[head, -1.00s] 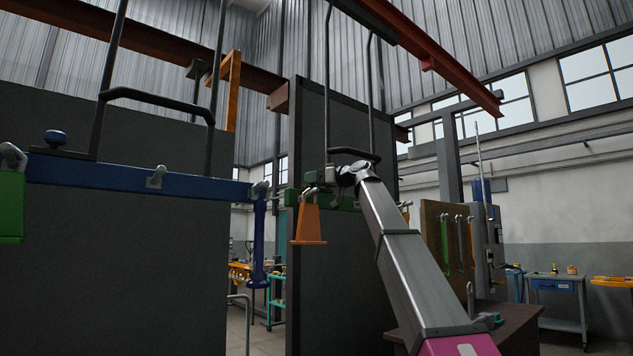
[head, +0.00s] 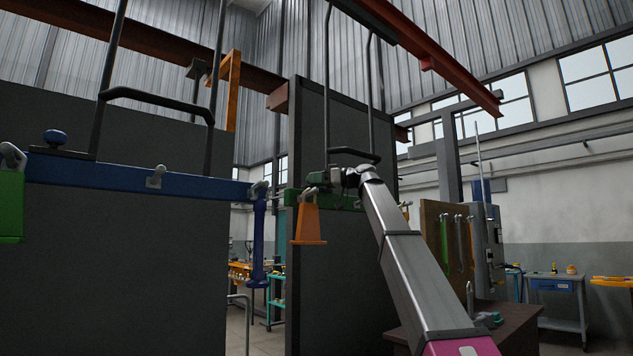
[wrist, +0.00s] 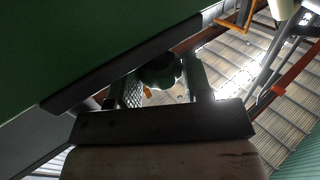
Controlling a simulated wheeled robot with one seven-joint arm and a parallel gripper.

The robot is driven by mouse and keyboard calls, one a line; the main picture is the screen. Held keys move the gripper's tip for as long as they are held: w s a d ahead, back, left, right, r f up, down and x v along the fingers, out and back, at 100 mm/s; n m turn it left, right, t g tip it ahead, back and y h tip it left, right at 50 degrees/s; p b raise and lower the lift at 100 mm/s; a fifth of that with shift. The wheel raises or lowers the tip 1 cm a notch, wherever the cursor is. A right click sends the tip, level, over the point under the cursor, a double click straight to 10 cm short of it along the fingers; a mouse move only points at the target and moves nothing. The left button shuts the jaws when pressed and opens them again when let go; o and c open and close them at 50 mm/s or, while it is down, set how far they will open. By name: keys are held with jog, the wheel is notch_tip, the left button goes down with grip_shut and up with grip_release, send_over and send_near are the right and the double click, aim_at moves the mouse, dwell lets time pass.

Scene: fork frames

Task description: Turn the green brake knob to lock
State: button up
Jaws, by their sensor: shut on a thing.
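The green brake knob (wrist: 160,70) shows dark and round between the two fingers in the wrist view. My gripper (wrist: 165,82) is shut on it, with one textured pad facing it on the left. In the head view my gripper (head: 326,180) reaches the top of the green beam (head: 293,197) on the far dark panel. There the knob is small and mostly hidden by the gripper, so its turn angle cannot be read. A large green surface (wrist: 80,40) fills the upper left of the wrist view, close to the fingers.
A black bar handle (head: 355,153) stands close above my wrist. A tool board (head: 432,235) stands at right.

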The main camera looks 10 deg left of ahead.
jog(key=o, duration=0.9)
jog(key=shift+d, duration=0.1)
jog(key=s+d, duration=0.1)
jog(key=d, duration=0.9)
jog(key=shift+s+d, duration=0.25)
jog(key=shift+d, duration=0.05)
